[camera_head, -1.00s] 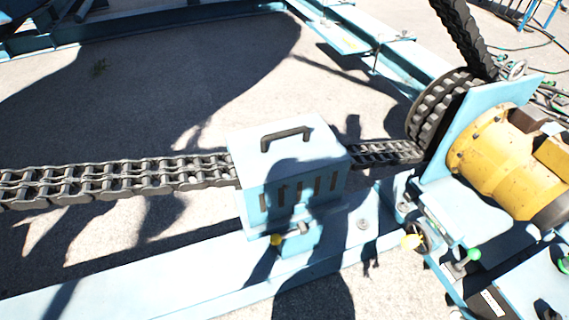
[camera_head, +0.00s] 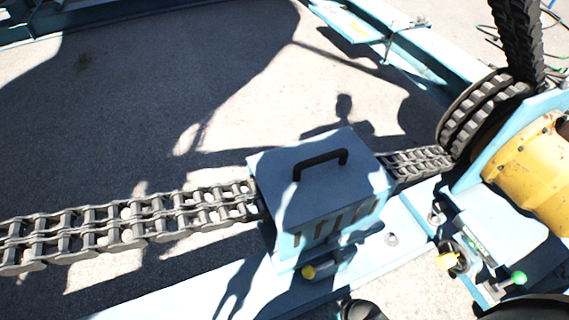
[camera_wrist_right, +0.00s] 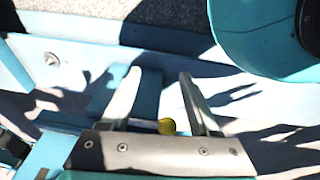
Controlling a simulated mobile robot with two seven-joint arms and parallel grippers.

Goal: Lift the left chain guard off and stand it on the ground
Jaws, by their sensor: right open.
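The left chain guard (camera_head: 325,205) is a pale blue box with a black handle (camera_head: 320,165) on top and slots in its front side. It sits over the chain (camera_head: 130,222) on the blue frame beam (camera_head: 190,300). A yellow knob (camera_head: 308,272) shows at its front foot. In the right wrist view my right gripper (camera_wrist_right: 160,88) is open with nothing gripped. A yellow knob (camera_wrist_right: 167,127) shows near the base of its fingers, above the pale blue beam. The guard's handle is not seen there. My left gripper is in neither current view.
A toothed sprocket (camera_head: 478,108) and a yellow motor (camera_head: 535,170) stand at the right. Another yellow knob (camera_head: 447,261) and a green knob (camera_head: 518,278) are near the motor. The concrete ground (camera_head: 150,110) behind the chain is largely clear.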

